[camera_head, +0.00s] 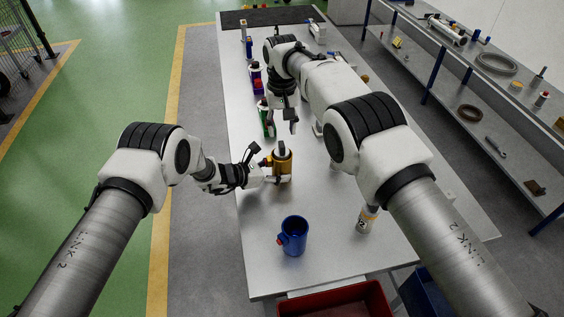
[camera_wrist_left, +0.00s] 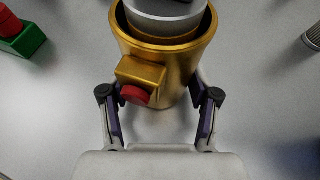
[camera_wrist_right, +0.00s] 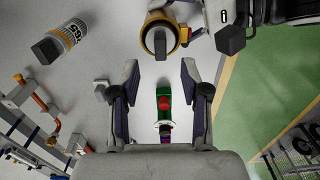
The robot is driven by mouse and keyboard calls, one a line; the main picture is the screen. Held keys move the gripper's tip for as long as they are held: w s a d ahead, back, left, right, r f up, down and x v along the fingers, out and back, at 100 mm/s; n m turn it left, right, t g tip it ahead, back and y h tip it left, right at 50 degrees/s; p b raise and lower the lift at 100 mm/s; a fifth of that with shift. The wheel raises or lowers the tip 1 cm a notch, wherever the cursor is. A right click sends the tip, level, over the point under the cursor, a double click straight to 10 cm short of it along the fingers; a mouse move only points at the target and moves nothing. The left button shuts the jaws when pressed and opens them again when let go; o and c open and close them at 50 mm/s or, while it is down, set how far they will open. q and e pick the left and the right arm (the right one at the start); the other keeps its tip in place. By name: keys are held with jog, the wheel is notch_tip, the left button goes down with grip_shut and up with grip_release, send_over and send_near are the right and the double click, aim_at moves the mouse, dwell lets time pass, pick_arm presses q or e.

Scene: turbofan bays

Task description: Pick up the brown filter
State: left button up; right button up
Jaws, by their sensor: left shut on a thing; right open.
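A gold-brown canister (camera_head: 284,173) stands upright on the table, with a red button on its side block (camera_wrist_left: 140,78). A grey cylinder (camera_wrist_left: 165,8) sits inside its rim; the right wrist view shows a grey top with a dark handle (camera_wrist_right: 160,42). I take this insert as the brown filter; its sides are mostly hidden. My left gripper (camera_head: 270,174) is shut on the canister's lower body, fingers on both sides (camera_wrist_left: 160,98). My right gripper (camera_head: 281,126) is open and empty above the table, behind the canister; its fingers (camera_wrist_right: 160,68) point down.
A blue cup-shaped canister (camera_head: 294,236) stands nearer. A white labelled cylinder (camera_head: 366,221) stands to the right. A green canister (camera_wrist_right: 164,97) shows between my right fingers, below them. Purple and blue ones stand farther back. A red bin (camera_head: 335,300) is at the front edge.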

aim_at(282, 144)
notch_tip(282, 144, down, 7)
jog(key=shift+r, duration=0.1)
grip_shut()
